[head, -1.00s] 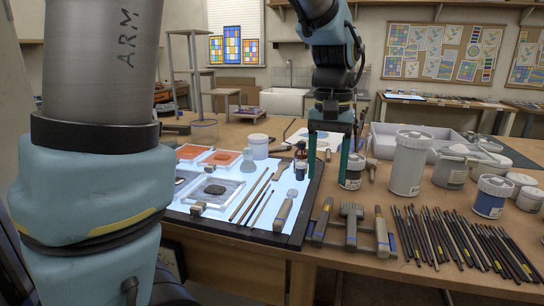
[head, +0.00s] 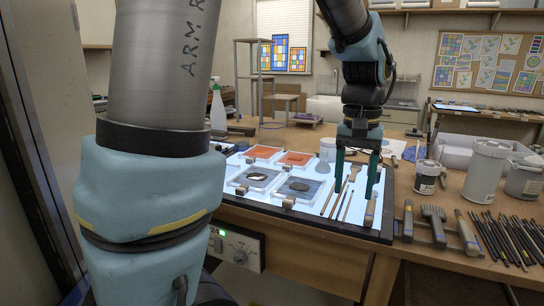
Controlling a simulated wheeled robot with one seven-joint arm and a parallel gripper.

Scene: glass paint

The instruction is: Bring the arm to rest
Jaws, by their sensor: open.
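My gripper (head: 354,175) hangs from my arm with its two dark green fingers pointing down and apart. It is open, and I see nothing held between the fingers. It is in front of the right part of the lit panel (head: 300,214), where brushes (head: 345,197) and a wide-handled tool (head: 371,211) lie. I cannot tell how high the fingertips are above the panel. My upper arm fills the left of the view.
Orange trays (head: 294,159) and clear trays with dark paint (head: 299,187) lie on the panel. A spray bottle (head: 218,112) stands behind at left.

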